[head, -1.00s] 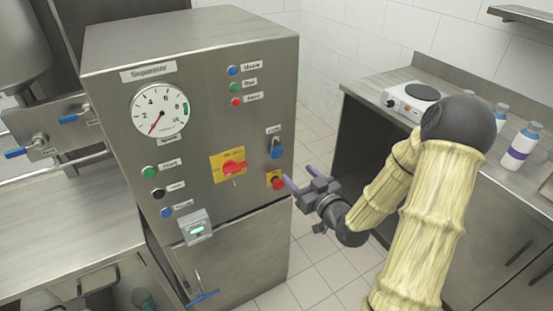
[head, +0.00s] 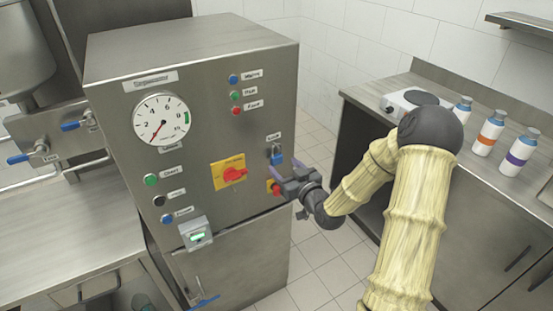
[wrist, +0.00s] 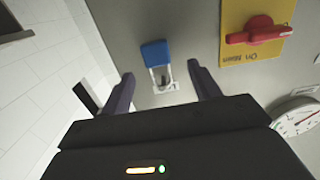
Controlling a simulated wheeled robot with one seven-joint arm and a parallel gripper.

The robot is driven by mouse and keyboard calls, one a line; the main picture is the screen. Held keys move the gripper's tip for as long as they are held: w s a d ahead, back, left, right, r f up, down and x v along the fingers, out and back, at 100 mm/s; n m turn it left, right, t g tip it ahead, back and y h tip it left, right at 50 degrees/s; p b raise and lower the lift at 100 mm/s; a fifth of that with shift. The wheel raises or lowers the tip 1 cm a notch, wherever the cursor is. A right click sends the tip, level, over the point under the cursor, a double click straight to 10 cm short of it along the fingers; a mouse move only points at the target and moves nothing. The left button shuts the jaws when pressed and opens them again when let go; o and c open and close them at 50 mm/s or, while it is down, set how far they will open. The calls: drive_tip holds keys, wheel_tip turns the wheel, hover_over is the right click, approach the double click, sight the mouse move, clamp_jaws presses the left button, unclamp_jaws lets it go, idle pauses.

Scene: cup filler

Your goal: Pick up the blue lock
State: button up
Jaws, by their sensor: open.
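The blue lock (head: 277,159) is a small padlock on the right side of the grey cabinet's front panel, under a small label. It also shows in the wrist view (wrist: 154,53), its blue body at the top and its pale shackle reaching down to a plate on the panel. My gripper (head: 277,170) is close to the panel, just below and in front of the lock. In the wrist view my gripper (wrist: 161,77) is open, with one dark finger on each side of the lock's shackle and nothing held between them. I cannot tell the exact gap to the panel.
A red rotary switch on a yellow plate (head: 220,179) is left of the lock. A red button (head: 273,188) sits just below it, partly covered by my gripper. The gauge (head: 161,119) is upper left. A counter (head: 436,110) with bottles stands at right.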

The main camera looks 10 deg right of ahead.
sight(278, 158)
drive_tip(key=x, duration=0.2)
drive_tip(key=p+x, duration=0.1)
drive_tip(key=shift+w+r, duration=0.2)
drive_tip(key=shift+w, duration=0.25)
drive_tip(key=shift+w+a+f, duration=0.1)
drive_tip(key=shift+w+a, duration=0.05)
drive_tip(key=shift+w, duration=0.35)
drive_tip(key=shift+c, duration=0.2)
drive_tip(key=c, duration=1.1)
